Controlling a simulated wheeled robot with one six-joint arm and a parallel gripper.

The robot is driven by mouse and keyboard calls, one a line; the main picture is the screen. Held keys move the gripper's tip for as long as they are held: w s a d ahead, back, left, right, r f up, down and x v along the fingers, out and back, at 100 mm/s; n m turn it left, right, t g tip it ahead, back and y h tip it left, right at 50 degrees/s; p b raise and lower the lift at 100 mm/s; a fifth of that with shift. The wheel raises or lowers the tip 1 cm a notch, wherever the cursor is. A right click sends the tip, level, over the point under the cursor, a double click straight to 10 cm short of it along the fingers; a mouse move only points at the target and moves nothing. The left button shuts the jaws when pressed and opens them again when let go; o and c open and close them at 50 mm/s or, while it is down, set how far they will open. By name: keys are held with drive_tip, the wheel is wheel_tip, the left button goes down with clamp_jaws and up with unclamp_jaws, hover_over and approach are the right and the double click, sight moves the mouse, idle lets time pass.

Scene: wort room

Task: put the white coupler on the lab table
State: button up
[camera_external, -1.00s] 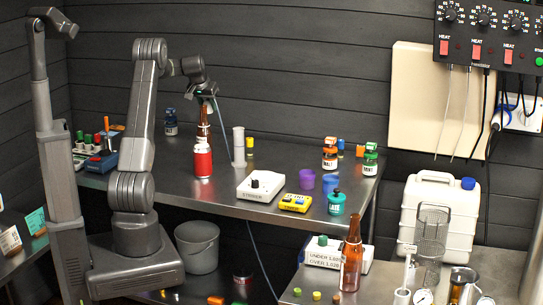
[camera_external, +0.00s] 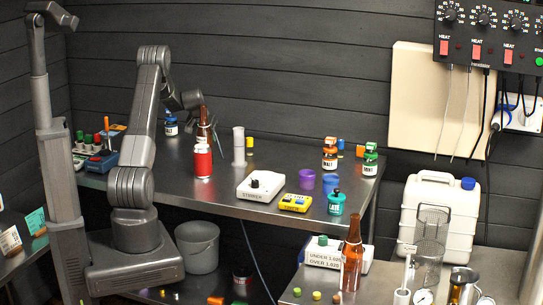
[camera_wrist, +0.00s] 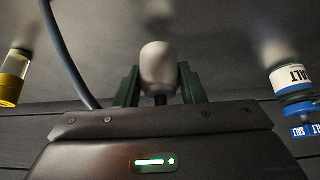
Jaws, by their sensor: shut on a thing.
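The white coupler (camera_wrist: 159,66) is a pale rounded piece in the wrist view, held between the dark green fingers of my gripper (camera_wrist: 158,86). My gripper is shut on it. In the external view my wrist (camera_external: 190,99) is low over the back left of the steel lab table (camera_external: 285,155), beside a brown bottle. The fingertips and the coupler cannot be made out there. I cannot tell whether the coupler touches the table top.
The table's middle back is clear.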

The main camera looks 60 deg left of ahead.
drive_tip(key=shift+f, duration=1)
drive_tip(key=shift+f, duration=0.1)
drive_tip(key=shift+f, duration=0.15)
drive_tip(key=o, duration=1)
drive_tip(key=shift+r, duration=0.35)
drive_tip(key=b+v, duration=0.1)
drive_tip(key=v, duration=0.6)
drive_tip(key=shift+b, duration=0.3)
drive_tip(key=shift+r, duration=0.1)
